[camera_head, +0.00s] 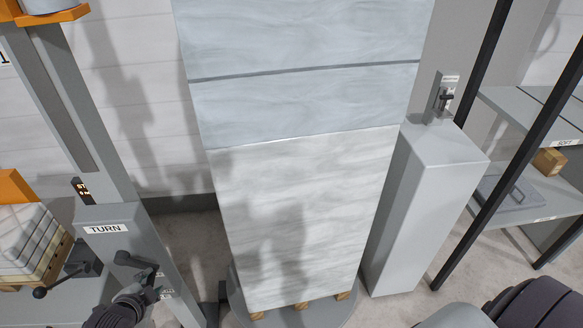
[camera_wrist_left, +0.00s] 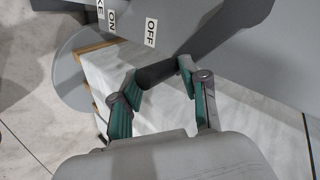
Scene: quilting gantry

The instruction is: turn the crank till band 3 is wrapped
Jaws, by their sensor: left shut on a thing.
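A tall block (camera_head: 290,220) stands on a round grey turntable (camera_head: 236,308). Its upper part (camera_head: 305,100) looks bluish, crossed by a dark line; below a pale edge it is whiter. No band numbers are readable. A crank-like black arm with a ball knob (camera_head: 40,293) sits left of the post labelled TURN (camera_head: 106,229). My left gripper (camera_head: 146,276) is at the post's lower front, shut on a dark handle (camera_head: 128,260). In the left wrist view, its green-padded fingers (camera_wrist_left: 158,82) hold this dark handle (camera_wrist_left: 155,73), near ON and OFF labels. My right gripper is not in view.
A grey pedestal (camera_head: 415,205) with a small black switch (camera_head: 446,98) stands right of the block. A shelf rack with black uprights (camera_head: 480,140) is farther right. A wrapped stack on a pallet (camera_head: 30,245) is at the left edge.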

